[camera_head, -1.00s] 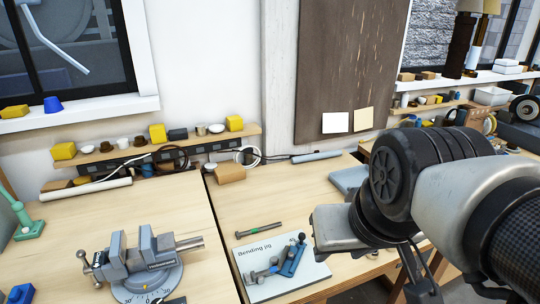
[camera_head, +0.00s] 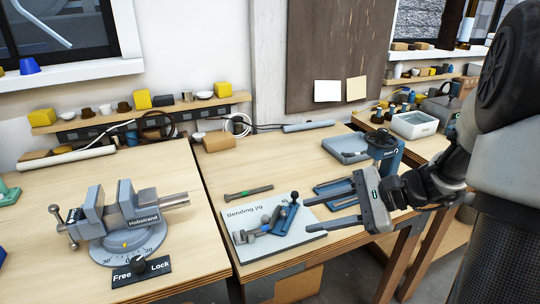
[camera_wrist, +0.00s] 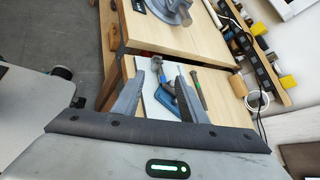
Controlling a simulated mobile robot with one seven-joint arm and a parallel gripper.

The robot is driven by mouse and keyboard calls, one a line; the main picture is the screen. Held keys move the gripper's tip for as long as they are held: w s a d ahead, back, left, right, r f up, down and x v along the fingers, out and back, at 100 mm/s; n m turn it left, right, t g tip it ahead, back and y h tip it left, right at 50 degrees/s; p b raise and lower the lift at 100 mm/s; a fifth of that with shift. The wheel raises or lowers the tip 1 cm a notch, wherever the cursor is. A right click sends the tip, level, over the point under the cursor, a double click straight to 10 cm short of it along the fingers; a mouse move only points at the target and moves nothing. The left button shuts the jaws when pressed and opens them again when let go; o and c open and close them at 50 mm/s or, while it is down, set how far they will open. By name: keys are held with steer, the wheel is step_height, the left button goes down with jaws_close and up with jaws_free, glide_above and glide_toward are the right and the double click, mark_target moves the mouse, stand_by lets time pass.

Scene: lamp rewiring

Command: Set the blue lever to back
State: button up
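The blue lever (camera_head: 287,217) is on the pale bending jig plate (camera_head: 262,246), near the front edge of the wooden bench. It slants up and to the right in the head view, close to grey metal parts with round pins. My gripper (camera_head: 307,216) is to the right of the lever, its two fingers apart and pointing left over the plate's right side. In the wrist view the blue lever (camera_wrist: 184,98) shows between the open fingers (camera_wrist: 158,98), nearer the right one. Nothing is held. I cannot tell whether a finger touches the lever.
A grey vise (camera_head: 128,218) on a round base stands left of the jig. A dark bolt-like rod (camera_head: 248,192) lies behind the plate. A blue tray (camera_head: 346,147) and a blue-grey device (camera_head: 383,150) are at the right.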

mark_target(294, 192)
steer(key=w+d+f+m+t+b, duration=0.1)
steer(key=w+d+f+m+t, duration=0.1)
steer(key=d+f+m, duration=0.1)
steer(key=w+d+f+m+t+y+b, duration=0.1)
steer(key=w+d+f+m+t, duration=0.1)
steer(key=d+f+m+t, duration=0.1)
steer(key=w+d+f+m+t+b, duration=0.1)
steer(key=w+d+f+m+t, duration=0.1)
steer(key=d+f+m+t, duration=0.1)
steer(key=shift+w+d+f+m, duration=0.35)
steer(key=shift+d+m, duration=0.2)
steer(key=shift+m, duration=0.25)
steer(key=shift+w+d+f+t, duration=0.1)
steer(key=shift+w+t, duration=0.1)
steer(key=shift+t, duration=0.2)
steer(key=b+x, duration=0.1)
steer(key=x, duration=1.6)
steer(key=shift+s+a+b, duration=0.1)
steer(key=shift+a+b, duration=0.15)
steer(key=shift+b, duration=0.1)
jaws_close()
